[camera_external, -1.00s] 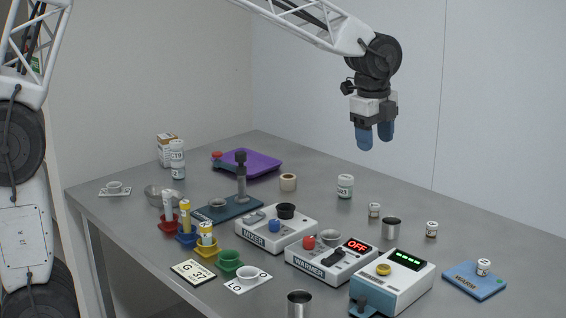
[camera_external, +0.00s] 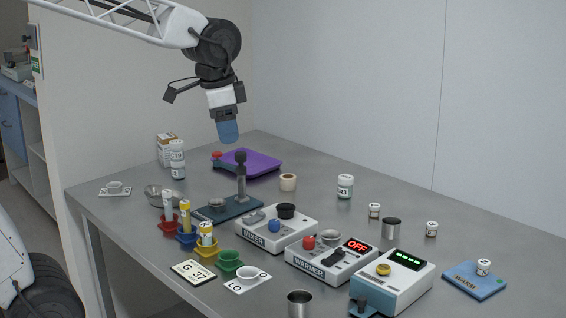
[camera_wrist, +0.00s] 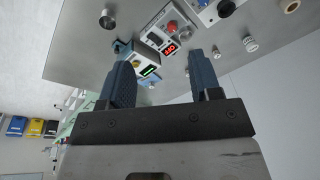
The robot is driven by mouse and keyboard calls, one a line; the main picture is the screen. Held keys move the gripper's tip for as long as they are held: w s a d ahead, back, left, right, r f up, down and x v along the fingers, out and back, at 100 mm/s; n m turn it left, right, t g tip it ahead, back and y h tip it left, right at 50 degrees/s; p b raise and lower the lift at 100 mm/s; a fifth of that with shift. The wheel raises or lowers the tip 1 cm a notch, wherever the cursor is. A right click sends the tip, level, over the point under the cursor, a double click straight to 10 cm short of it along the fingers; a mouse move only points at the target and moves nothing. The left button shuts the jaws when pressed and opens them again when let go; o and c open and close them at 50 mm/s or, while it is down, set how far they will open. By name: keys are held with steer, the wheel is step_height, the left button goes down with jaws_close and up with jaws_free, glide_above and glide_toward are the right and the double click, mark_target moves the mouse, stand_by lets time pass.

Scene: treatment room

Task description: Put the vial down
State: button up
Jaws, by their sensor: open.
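My gripper (camera_external: 228,132) is open and empty, high above the back left of the table; its blue fingers show apart in the wrist view (camera_wrist: 160,70). No vial is between them. A small white-capped vial (camera_external: 483,267) stands upright on the blue pad (camera_external: 462,283) at the right. Two similar small vials stand on the bare table, one near the middle right (camera_external: 374,210) and one farther right (camera_external: 431,229). Tubes with white (camera_external: 168,205) and yellow (camera_external: 185,215) parts and a yellow-banded vial (camera_external: 206,234) stand in coloured holders at the left.
The mixer (camera_external: 290,236), the warmer reading OFF (camera_external: 325,266) and a device with a green display (camera_external: 395,287) fill the front middle. A press stand (camera_external: 241,180), a purple tray (camera_external: 262,164) and bottles (camera_external: 177,150) stand behind.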

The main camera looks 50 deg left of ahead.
steer(key=s+a+f+n, duration=0.2)
steer(key=s+n, duration=0.1)
steer(key=s, duration=0.4)
steer(key=s+a+f+n, duration=0.2)
steer(key=s+a+n, duration=0.1)
steer(key=s, duration=0.4)
steer(key=shift+s+f+n+t, duration=0.2)
steer(key=shift+s+n+t, duration=0.1)
steer(key=shift+n, duration=0.1)
steer(key=shift+o, duration=0.4)
steer(key=shift+w, duration=0.1)
